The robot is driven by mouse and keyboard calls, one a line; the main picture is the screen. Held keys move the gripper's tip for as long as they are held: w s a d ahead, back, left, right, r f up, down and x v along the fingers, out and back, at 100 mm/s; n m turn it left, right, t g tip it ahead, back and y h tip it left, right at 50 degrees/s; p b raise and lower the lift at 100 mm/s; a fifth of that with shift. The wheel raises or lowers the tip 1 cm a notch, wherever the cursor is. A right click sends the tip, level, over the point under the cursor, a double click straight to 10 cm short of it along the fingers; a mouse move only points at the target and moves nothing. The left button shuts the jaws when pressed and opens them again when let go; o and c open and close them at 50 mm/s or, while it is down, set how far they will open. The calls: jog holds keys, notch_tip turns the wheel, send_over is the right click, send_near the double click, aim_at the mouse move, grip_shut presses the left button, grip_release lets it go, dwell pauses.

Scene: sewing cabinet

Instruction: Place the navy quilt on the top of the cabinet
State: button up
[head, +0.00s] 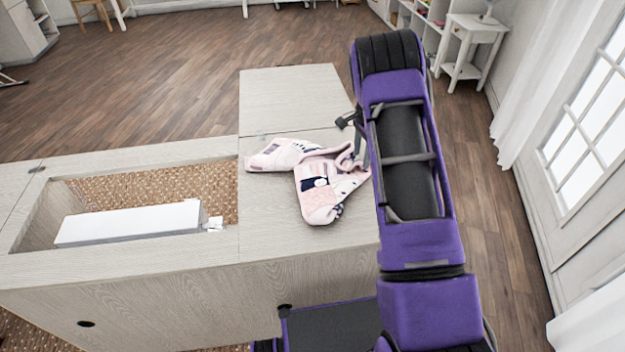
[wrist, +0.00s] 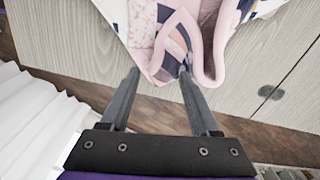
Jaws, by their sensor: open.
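The quilt (head: 318,180) is mostly pale pink with navy patches. It lies crumpled on the right part of the pale wood cabinet top (head: 270,222). Its pink-bordered folds also show at the top of the wrist view (wrist: 207,35). My gripper (head: 355,150) is at the quilt's right side, partly hidden by my purple arm. In the wrist view my gripper (wrist: 160,72) has its two fingers apart, with a quilt edge at and between the fingertips. I cannot tell whether the fingers touch the cloth.
Left of the quilt, the cabinet has a sunken opening (head: 150,185) holding a white machine (head: 130,223). A bare pale leaf (head: 290,95) extends behind the quilt. A white side table (head: 468,45) and a curtained glass door (head: 590,130) stand to the right. Wood floor lies around.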

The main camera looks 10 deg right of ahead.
notch_tip(320, 180, up, 7)
jog(key=d, duration=0.3)
jog(key=shift+c, duration=0.4)
jog(key=shift+w+a+f, duration=0.15)
jog(key=shift+a, duration=0.3)
jog(key=c, duration=0.5)
jog(key=a, duration=0.3)
jog(key=shift+w, duration=0.2)
grip_shut()
jog(key=w+a+f, duration=0.2)
jog(key=a+f, duration=0.1)
jog(key=a, duration=1)
jog(key=shift+f, duration=0.15)
